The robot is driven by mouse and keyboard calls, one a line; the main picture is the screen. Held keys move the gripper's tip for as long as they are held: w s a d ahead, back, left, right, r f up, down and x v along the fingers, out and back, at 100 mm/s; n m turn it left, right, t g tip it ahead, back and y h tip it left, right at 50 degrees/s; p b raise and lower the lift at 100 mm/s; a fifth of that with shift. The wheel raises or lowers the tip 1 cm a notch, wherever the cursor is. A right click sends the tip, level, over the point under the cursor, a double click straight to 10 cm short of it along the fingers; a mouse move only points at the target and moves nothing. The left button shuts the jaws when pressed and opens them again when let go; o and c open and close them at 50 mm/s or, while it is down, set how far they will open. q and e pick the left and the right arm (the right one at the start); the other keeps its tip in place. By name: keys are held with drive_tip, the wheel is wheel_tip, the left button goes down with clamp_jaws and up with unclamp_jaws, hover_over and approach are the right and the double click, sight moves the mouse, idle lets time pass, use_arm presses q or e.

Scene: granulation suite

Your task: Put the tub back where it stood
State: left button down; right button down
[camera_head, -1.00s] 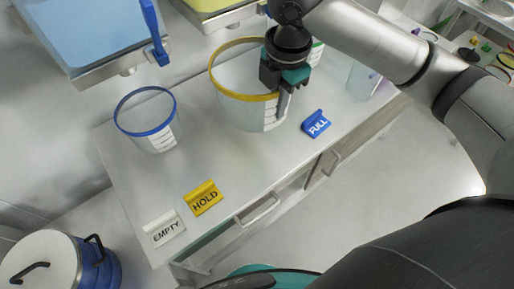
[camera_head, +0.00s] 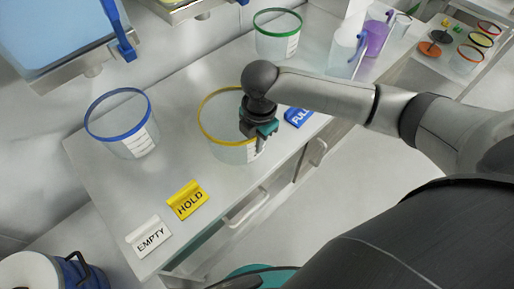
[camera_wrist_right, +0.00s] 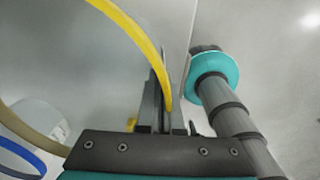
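The clear tub with a yellow rim (camera_head: 225,146) is at the middle of the bench in the head view, between the HOLD card (camera_head: 188,200) and the FULL card (camera_head: 298,117). My right gripper (camera_head: 262,139) is at its near right side, shut on the rim and wall. In the right wrist view the yellow rim (camera_wrist_right: 142,38) runs down to between the fingers (camera_wrist_right: 162,108). The tub looks upright; I cannot tell whether its base touches the bench. My gripper hides part of its right side. My left gripper is not in view.
A blue-rimmed tub (camera_head: 122,136) stands left on the bench (camera_head: 105,185), a green-rimmed tub (camera_head: 277,38) at the back. The EMPTY card (camera_head: 150,238) is at the front left. A purple container (camera_head: 376,38) stands back right. Blue and yellow bins overhang the rear.

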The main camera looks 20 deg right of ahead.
drive_tip(key=shift+f, duration=1.2)
drive_tip(key=shift+f, duration=0.15)
drive_tip(key=c, duration=1.1)
unclamp_jaws()
drive_tip(key=r, duration=0.4)
drive_tip(key=r+p, duration=0.1)
drive_tip(key=r, duration=0.3)
drive_tip(key=r+p, duration=0.1)
drive_tip(key=r, duration=0.3)
drive_tip(key=shift+s+d+r, duration=0.1)
drive_tip(key=shift+s+r, duration=0.05)
drive_tip(key=shift+s, duration=0.1)
